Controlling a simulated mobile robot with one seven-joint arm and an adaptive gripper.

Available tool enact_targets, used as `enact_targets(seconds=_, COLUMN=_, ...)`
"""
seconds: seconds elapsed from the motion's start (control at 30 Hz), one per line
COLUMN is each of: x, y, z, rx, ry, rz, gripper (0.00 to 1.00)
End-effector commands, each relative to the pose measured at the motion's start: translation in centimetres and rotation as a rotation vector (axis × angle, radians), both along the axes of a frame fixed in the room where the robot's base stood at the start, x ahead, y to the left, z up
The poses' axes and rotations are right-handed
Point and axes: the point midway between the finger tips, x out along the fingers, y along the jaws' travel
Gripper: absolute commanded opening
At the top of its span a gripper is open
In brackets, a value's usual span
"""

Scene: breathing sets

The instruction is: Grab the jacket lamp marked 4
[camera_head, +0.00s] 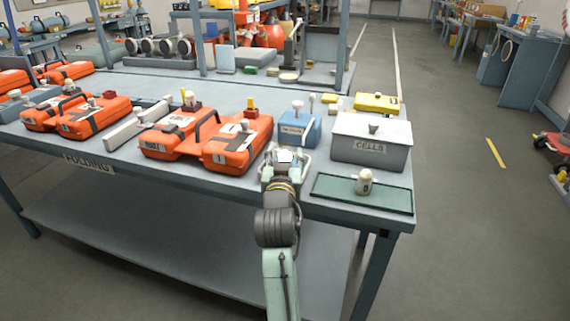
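My gripper (286,154) is at the table's front edge, in front of the blue box. Its fingers look spread apart, with a small white patch between them; I cannot tell whether this is a thing or part of the gripper. Small pale lamp-like pieces stand at the blue box (291,130): one at its left (297,106) and one at its right (312,102). A beige, dome-topped piece (365,183) stands upright on the green mat (330,187), right of my gripper. No number 4 is legible on any of them.
A grey lidded box marked CELLS (345,150) stands behind the mat. Orange cases (237,158) fill the table to the left, close to my gripper. A yellow case (377,102) lies behind the grey box. The floor right of the table (480,220) is mostly clear.

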Motion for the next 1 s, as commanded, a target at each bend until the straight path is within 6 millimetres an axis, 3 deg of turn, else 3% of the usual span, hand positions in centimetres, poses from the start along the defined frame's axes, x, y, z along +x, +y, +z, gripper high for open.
enact_targets(seconds=0.63, x=-0.02, y=0.0, z=0.0, rx=0.0, ry=0.0, rz=0.0, gripper=0.0)
enact_targets(seconds=1.0, x=0.09, y=-0.02, z=0.43, rx=0.0, ry=-0.001, rz=0.0, gripper=0.0)
